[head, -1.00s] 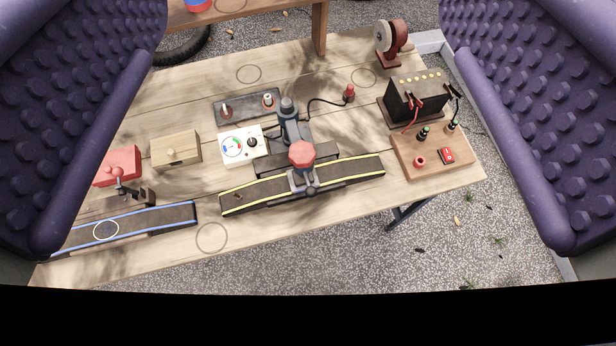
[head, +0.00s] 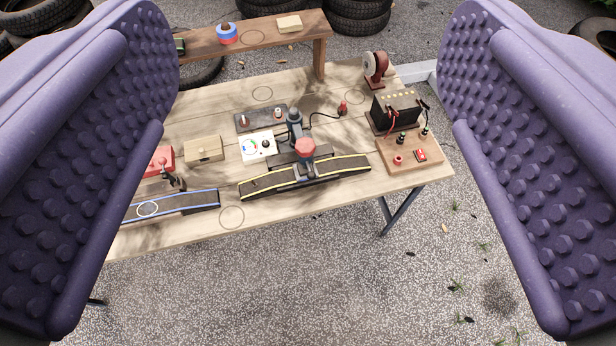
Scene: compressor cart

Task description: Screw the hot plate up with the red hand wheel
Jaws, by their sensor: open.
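The red hand wheel (head: 305,148) is a small faceted knob on top of a grey clamp, near the middle of the wooden table in the head view. The clamp stands over a dark belt strip (head: 340,174) with yellow edges.
A white dial panel (head: 258,146), a wooden box (head: 204,149) and a blue-edged belt (head: 190,202) lie left of the wheel. A black battery box (head: 396,110) and a board with terminals (head: 409,151) lie right. A raised shelf (head: 270,35) stands behind.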

